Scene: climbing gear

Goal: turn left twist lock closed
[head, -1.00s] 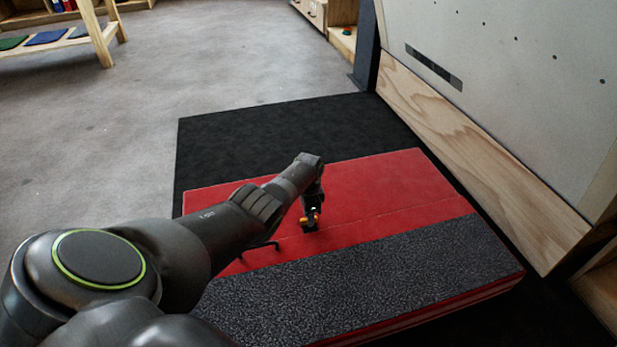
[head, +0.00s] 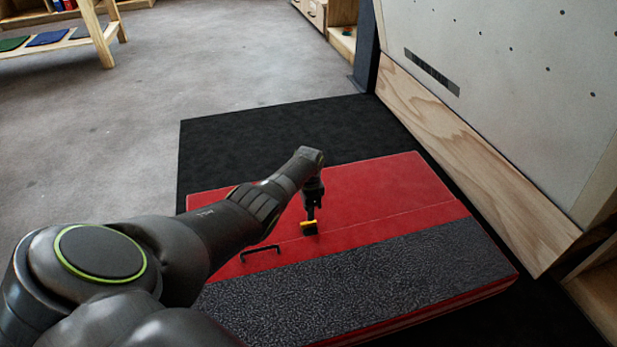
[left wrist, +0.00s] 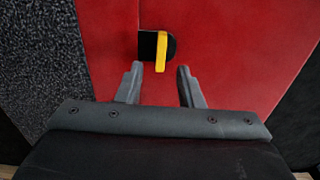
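The twist lock is a yellow lever (head: 309,225) on a small black base, set on the red pad (head: 385,185) near its seam. In the left wrist view the yellow lever (left wrist: 161,52) lies roughly lengthwise between the lines of my fingers, over the right part of the black base (left wrist: 148,45). My left gripper (head: 312,208) points down just above the lock. In the left wrist view its fingers (left wrist: 160,72) are apart with nothing held, and the lever's near end lies about level with the fingertips. I cannot tell whether they touch it. My right gripper is out of view.
A black handle (head: 260,253) is on the red pad left of the lock. A grey textured strip (head: 365,290) runs along the pad's near side. A black mat (head: 250,140) lies beneath, and a climbing wall (head: 510,80) stands at the right.

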